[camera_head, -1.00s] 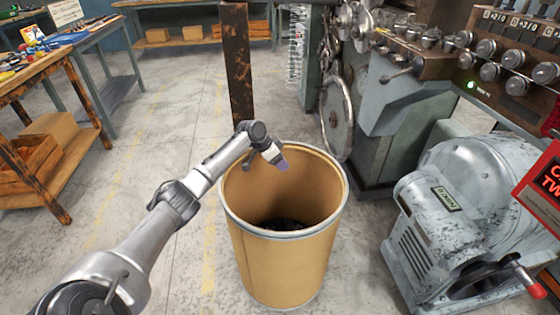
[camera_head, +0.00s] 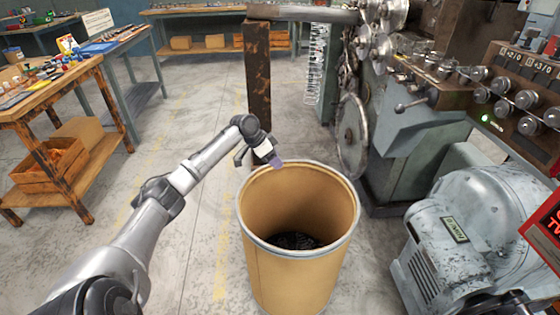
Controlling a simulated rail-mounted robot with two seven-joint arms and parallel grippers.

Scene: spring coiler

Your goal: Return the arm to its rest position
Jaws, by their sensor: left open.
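My left arm comes in from the lower left. Its gripper (camera_head: 274,161) is at the back left rim of a tan drum (camera_head: 290,275), pointing down and to the right. The gripper is open, and I see nothing held in it; its fingertips show small and purplish. The drum is open at the top, with dark material (camera_head: 293,240) at its bottom. I cannot tell whether the fingertips touch the rim. My right arm and gripper are not in view.
The coiling machine (camera_head: 405,140) stands behind and right of the drum. A grey motor housing (camera_head: 470,230) is at the lower right. A rusty post (camera_head: 258,85) rises behind the gripper. A wooden bench (camera_head: 70,85) with small items is at left. The floor between bench and drum is clear.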

